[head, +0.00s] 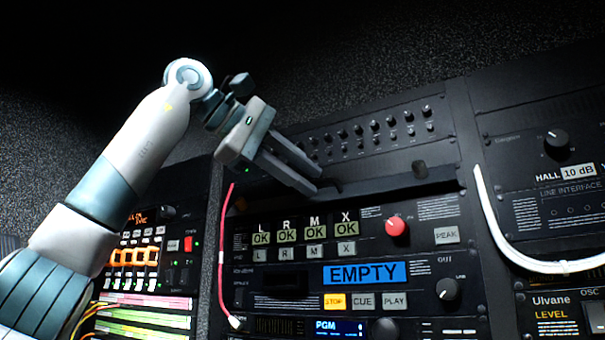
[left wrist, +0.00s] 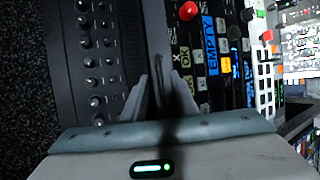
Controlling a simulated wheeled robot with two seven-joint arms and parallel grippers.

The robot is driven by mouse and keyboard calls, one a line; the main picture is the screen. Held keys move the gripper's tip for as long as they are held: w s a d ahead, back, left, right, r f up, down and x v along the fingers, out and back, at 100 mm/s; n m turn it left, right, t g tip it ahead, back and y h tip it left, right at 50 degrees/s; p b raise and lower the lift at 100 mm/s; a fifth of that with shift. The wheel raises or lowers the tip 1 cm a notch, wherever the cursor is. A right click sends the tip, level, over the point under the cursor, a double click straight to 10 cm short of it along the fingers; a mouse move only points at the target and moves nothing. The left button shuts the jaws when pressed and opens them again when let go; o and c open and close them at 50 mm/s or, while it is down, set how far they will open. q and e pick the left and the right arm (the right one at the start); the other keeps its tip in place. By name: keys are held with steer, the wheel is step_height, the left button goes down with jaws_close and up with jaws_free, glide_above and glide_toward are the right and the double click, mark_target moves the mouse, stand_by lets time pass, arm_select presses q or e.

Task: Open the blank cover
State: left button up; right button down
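The blank cover (head: 390,184) is a plain dark strip in the rack, between a panel of small knobs above and the panel with the EMPTY display below. It also shows in the left wrist view (left wrist: 158,38) as a dark band running up the picture. My left gripper (head: 317,181) is at the cover's front, left of its middle. Its two fingers are parted with a gap between them, and nothing is clearly held. In the left wrist view the fingertips (left wrist: 158,78) point at the band. Whether they touch it I cannot tell. My right gripper is not in view.
A red knob (head: 396,227) and lit OK buttons sit just below the cover. A pink cable (head: 222,255) hangs at the left, and a white cable (head: 497,232) loops at the right. Small knobs (head: 372,126) stick out above. The space before the rack looks free.

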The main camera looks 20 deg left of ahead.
arm_select(q)
steer(key=shift+a, duration=0.1)
steer(key=v, duration=1.7)
steer(key=shift+s+b, duration=0.2)
steer(key=shift+b, duration=0.2)
